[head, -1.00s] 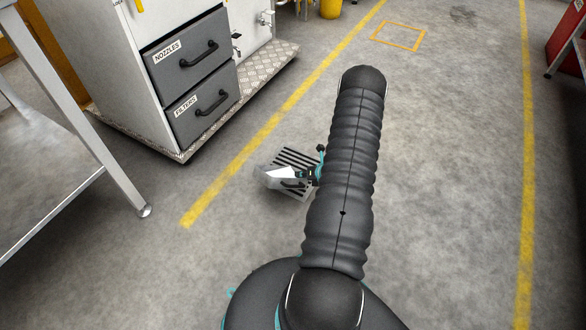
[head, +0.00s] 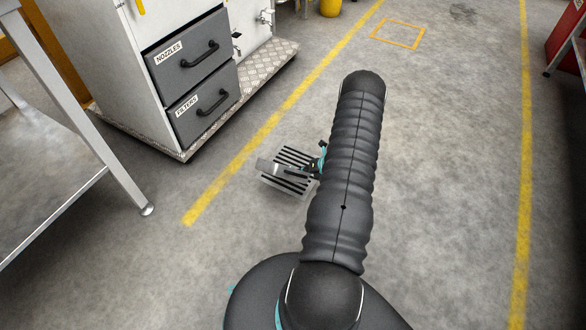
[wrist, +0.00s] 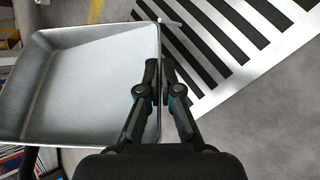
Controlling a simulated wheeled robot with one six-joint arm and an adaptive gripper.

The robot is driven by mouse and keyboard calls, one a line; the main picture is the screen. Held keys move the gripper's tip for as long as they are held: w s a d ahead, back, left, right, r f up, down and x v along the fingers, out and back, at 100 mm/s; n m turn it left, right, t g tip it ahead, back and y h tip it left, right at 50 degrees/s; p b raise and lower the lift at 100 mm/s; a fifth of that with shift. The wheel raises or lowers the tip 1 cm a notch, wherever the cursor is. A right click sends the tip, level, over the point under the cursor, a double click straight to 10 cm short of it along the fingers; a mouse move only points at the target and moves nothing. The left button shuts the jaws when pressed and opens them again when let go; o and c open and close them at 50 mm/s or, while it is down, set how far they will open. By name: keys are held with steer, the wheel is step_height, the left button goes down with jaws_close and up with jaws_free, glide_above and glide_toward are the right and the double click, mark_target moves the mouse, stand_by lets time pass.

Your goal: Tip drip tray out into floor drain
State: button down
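The metal drip tray (wrist: 85,85) fills the left of the wrist view, its inside bare with no liquid that I can make out. My gripper (wrist: 160,75) is shut on the tray's near right wall. In the head view the tray (head: 266,166) shows as a narrow grey shape, steeply tilted, over the left part of the floor drain. The slotted floor drain (head: 295,156) lies left of my arm; its pale grate with black slots (wrist: 240,45) also shows at the upper right of the wrist view. In the head view my gripper is mostly hidden by my arm.
A grey cabinet with drawers (head: 190,60) stands on a checker-plate base at the upper left. A metal-legged table (head: 90,150) is at the left. Yellow lines (head: 250,145) mark the floor. Open floor (head: 450,180) lies to the right.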

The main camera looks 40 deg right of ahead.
steer(key=shift+w+d+r+m+g+y+b, duration=0.2)
steer(key=shift+d+m+g+y+b, duration=0.15)
steer(key=shift+y, duration=0.25)
steer(key=shift+w+d+r+m+g+y+b, duration=0.15)
steer(key=shift+m+g+y+b, duration=0.1)
steer(key=shift+m+y, duration=0.3)
steer(key=shift+w+d+g+y+b, duration=0.2)
steer(key=shift+w+d+y+b, duration=0.1)
steer(key=shift+d+b, duration=0.3)
steer(key=shift+w+d+g+y+b, duration=0.15)
steer(key=shift+d+g+y+b, duration=0.15)
steer(key=shift+b, duration=0.5)
steer(key=shift+d+m+b, duration=0.1)
steer(key=shift+m+b, duration=0.2)
steer(key=shift+w+d+r+m+y+b, duration=0.15)
steer(key=shift+r+m+y+b, duration=0.15)
steer(key=shift+y+b, duration=0.25)
steer(key=p, duration=0.2)
steer(key=a+n+h+p, duration=0.1)
steer(key=p, duration=0.1)
steer(key=shift+s+a+r+t+h, duration=0.2)
steer(key=shift+s+t+h, duration=0.1)
steer(key=shift+s, duration=0.1)
steer(key=shift+a+f, duration=0.1)
steer(key=shift+f, duration=0.25)
